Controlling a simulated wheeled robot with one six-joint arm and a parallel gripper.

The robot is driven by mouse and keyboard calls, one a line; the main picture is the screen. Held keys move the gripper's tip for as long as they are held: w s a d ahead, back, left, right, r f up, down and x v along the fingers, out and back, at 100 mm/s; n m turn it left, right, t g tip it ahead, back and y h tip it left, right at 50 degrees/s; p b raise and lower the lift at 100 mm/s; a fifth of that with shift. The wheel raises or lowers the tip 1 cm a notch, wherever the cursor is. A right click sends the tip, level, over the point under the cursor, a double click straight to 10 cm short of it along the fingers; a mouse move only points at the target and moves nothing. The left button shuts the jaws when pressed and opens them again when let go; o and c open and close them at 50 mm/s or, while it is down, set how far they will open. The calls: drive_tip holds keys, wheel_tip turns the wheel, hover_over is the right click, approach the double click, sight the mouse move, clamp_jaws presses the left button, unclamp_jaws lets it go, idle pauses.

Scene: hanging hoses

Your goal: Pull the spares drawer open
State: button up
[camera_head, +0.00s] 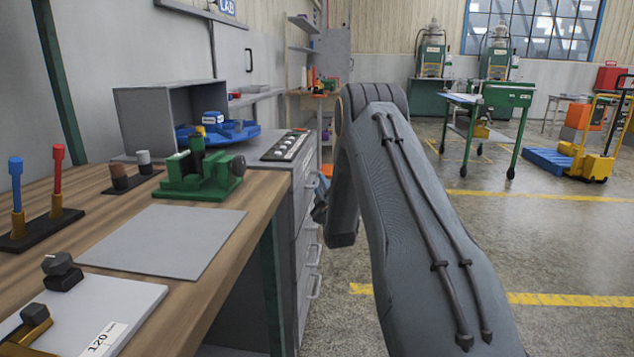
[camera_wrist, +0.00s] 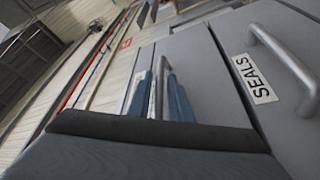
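The grey drawer cabinet (camera_head: 300,262) stands at the end of the workbench, with several bar handles on its front. No label reading spares is legible. In the wrist view one grey drawer front is labelled SEALS (camera_wrist: 254,78) and has a bar handle (camera_wrist: 285,55). My gripper (camera_wrist: 160,95) is at the neighbouring drawer front (camera_wrist: 203,65), its blue fingers pointing at it. A pale metal bar, probably a handle, shows between or beside the fingers; I cannot tell whether they touch it. In the head view my arm hides most of the gripper (camera_head: 320,205).
The wooden workbench (camera_head: 160,262) at left carries a green vise (camera_head: 203,175), a grey plate (camera_head: 165,240) and tools. The floor (camera_head: 560,250) right of my arm is clear. A yellow pallet truck (camera_head: 590,150) stands farther back.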

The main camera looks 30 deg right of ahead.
drive_tip(key=shift+x, duration=1.4)
drive_tip(key=shift+a, duration=0.1)
clamp_jaws()
